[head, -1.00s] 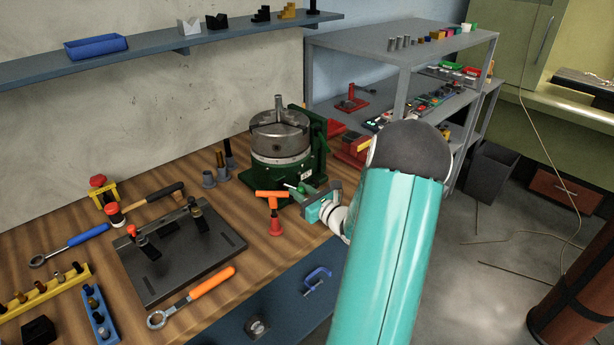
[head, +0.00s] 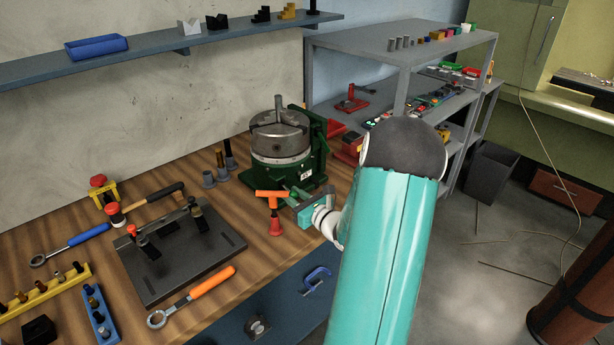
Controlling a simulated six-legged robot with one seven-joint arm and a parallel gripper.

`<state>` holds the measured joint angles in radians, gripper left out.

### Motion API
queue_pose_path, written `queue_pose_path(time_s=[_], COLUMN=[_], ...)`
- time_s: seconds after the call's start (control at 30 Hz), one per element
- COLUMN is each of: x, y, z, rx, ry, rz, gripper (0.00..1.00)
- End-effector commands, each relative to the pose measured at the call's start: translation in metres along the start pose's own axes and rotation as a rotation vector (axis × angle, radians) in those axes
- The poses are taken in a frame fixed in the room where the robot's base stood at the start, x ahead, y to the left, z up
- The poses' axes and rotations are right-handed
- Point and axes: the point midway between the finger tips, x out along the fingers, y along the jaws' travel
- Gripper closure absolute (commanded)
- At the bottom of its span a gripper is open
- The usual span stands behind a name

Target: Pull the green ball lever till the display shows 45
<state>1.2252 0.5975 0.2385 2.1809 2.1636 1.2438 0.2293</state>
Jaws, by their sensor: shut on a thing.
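The green rotary chuck unit (head: 281,150) stands on the wooden bench top, with a steel three-jaw chuck on its upper part. A small pale display (head: 306,175) is on the front of its green base, too small to read. My gripper (head: 296,195) is low in front of the base and shut on the lever's end. My teal arm comes in from the lower right.
An orange-handled red tool (head: 275,212) stands just left of my gripper. A black fixture plate (head: 178,250), a hammer and wrenches lie further left. The bench's front edge runs just below my gripper, and a grey shelf rack (head: 400,70) is behind right.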

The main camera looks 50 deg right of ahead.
Motion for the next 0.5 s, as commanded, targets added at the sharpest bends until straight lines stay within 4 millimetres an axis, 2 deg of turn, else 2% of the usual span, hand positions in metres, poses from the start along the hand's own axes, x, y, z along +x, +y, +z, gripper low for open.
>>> queue_pose_path(time_s=[0.2,0.5], x=[0.004,0.004], y=[0.015,0.016], z=[0.000,0.000], rx=[0.000,0.001], ry=[0.001,0.001], rz=[0.006,0.010], gripper=[1.00,1.00])
